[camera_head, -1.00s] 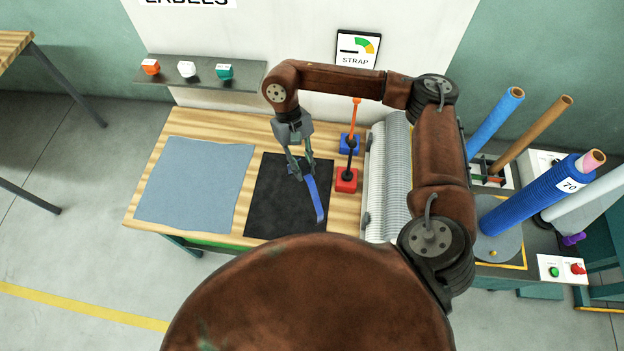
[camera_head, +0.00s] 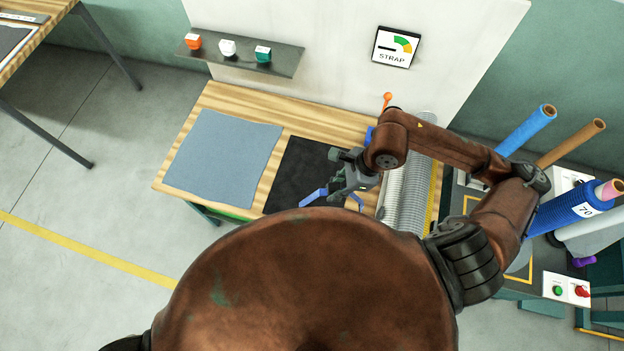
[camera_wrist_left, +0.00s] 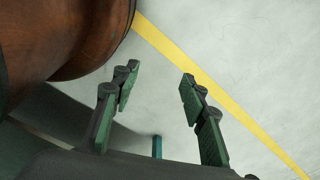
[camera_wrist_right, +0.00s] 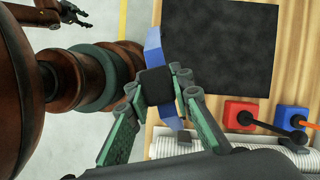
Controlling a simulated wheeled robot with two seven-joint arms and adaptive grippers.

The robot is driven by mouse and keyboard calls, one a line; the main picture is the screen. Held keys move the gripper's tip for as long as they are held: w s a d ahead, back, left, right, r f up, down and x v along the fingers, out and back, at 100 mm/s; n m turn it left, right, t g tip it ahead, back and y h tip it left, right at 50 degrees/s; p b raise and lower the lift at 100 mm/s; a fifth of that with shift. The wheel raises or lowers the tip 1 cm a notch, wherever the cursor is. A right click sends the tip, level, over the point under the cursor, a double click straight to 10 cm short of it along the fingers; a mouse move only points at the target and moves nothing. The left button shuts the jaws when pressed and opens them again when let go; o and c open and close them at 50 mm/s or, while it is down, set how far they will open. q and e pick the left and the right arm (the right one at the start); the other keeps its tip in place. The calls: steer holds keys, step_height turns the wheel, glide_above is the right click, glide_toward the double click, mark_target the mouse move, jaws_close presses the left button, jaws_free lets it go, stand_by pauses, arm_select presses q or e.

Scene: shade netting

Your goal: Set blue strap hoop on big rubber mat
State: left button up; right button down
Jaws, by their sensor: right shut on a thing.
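The blue strap hoop (camera_wrist_right: 153,48) is a blue band with a dark block (camera_wrist_right: 157,86) at its middle. My right gripper (camera_wrist_right: 157,88) is shut on it at that block. In the head view, my right gripper (camera_head: 335,180) is tilted above the right part of a black mat (camera_head: 295,172), with blue ends of the hoop (camera_head: 312,196) showing on both sides. I cannot tell its exact height. A grey-blue mat (camera_head: 222,158) lies to the left; which mat is the big rubber one is unclear. My left gripper (camera_wrist_left: 160,85) is open and empty above the floor.
Red (camera_wrist_right: 240,114) and blue (camera_wrist_right: 291,118) blocks with dark and orange levers stand beside the black mat. A ribbed grey roll (camera_head: 405,190) lies at the table's right. A shelf (camera_head: 242,55) with three small blocks is behind. The grey-blue mat is bare.

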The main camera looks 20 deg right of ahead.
steer(key=shift+s+a+r+m+t, duration=0.1)
steer(key=shift+s+r+m+t, duration=0.3)
steer(key=shift+m, duration=0.3)
steer(key=shift+s+a+r+m, duration=0.15)
steer(key=shift+r+m, duration=0.25)
steer(key=shift+m, duration=0.5)
steer(key=shift+t+h+p, duration=0.3)
steer(key=shift+w+a+f, duration=0.1)
steer(key=shift+w, duration=0.25)
arm_select(q)
steer(key=r+p, duration=0.2)
steer(key=s+r+p, duration=0.1)
steer(key=r+p, duration=0.1)
steer(key=r, duration=0.1)
arm_select(e)
steer(key=w+a+f, duration=0.3)
steer(key=w+f, duration=0.9)
steer(key=shift+w+a+f, duration=0.25)
steer(key=shift+a+f, duration=0.15)
